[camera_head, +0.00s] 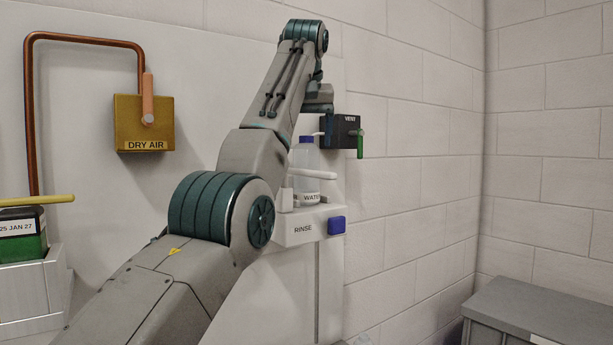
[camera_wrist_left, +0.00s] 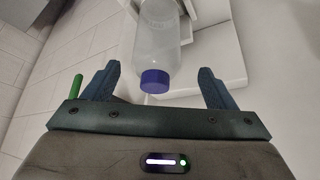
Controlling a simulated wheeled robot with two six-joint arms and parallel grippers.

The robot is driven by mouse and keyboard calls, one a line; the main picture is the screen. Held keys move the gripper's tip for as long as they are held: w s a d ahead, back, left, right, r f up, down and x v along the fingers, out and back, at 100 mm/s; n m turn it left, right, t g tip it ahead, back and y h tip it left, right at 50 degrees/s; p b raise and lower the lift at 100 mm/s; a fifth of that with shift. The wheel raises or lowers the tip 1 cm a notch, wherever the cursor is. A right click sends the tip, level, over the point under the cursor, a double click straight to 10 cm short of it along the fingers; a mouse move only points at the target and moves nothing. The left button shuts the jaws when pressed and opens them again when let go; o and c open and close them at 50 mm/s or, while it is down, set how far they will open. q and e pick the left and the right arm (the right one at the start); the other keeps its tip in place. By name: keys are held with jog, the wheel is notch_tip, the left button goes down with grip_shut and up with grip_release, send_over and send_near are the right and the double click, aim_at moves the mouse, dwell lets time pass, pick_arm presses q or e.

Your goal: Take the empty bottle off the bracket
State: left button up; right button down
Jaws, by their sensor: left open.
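A clear bottle (camera_head: 306,160) with a blue cap and a WATER label stands upright on the white bracket (camera_head: 272,238) marked RINSE. I see no liquid clearly inside. In the left wrist view the bottle (camera_wrist_left: 158,40) shows with its blue cap towards me, in line with the gap between my fingers. My left gripper (camera_wrist_left: 160,72) is open, with one finger on each side of the cap and clear space in between. In the head view its arm reaches over the bottle, and its fingers are hidden. My right gripper is not in view.
A black VENT box (camera_head: 337,132) with a green handle (camera_head: 360,146) is close to the bottle. A blue block (camera_head: 336,225) is on the bracket's front. A brass DRY AIR box (camera_head: 143,122) and copper pipe are on the left. A grey container (camera_head: 550,305) stands lower right.

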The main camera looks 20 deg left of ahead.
aim_at(307, 146)
pick_arm(q)
jog(key=x, duration=0.2)
jog(key=shift+w+f, duration=0.15)
jog(key=shift+w, duration=0.15)
jog(key=shift+w+d+f+p, duration=0.1)
jog(key=shift+w+f+p, duration=0.1)
jog(key=shift+f+p, duration=0.5)
jog(key=shift+p, duration=0.4)
jog(key=shift+w+a+f, duration=0.2)
jog(key=shift+w+f, duration=0.05)
jog(key=shift+f, duration=0.3)
jog(key=shift+c, duration=0.7)
jog(key=shift+s+d+r, duration=0.1)
jog(key=c, duration=0.7)
jog(key=shift+c, duration=1.1)
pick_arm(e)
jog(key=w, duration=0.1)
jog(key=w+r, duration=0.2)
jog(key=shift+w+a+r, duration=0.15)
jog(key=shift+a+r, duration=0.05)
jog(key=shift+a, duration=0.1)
